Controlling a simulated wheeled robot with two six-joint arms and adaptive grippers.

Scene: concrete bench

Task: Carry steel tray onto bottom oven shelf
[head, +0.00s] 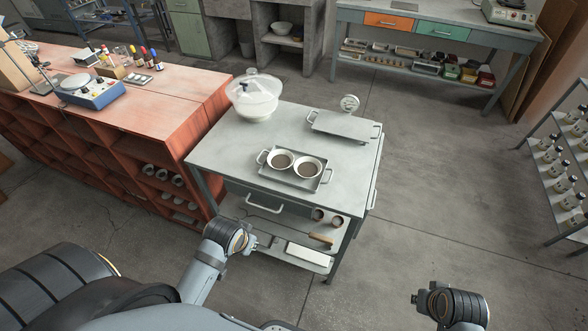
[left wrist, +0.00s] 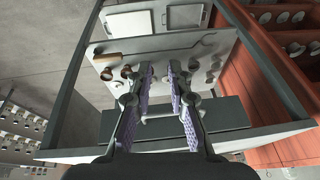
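A steel tray (head: 318,184) with a handle at each end stands on the grey metal bench (head: 225,150), holding two bowls (head: 281,161) of dark contents. I cannot make out an oven by name; the bench front has a panel with a bar handle (head: 264,205). My left gripper (head: 272,244) is low in front of the bench, fingers apart and empty in the left wrist view (left wrist: 160,75). My right gripper (head: 418,299) is right of the bench, away from everything.
A glass-lidded bowl (head: 254,97) stands at the bench's back left. The lower shelf holds a white tray (head: 308,256), a wooden-handled tool (head: 321,238) and small cups. A red cabinet (head: 160,110) adjoins on the left. Open floor (head: 450,190) lies to the right.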

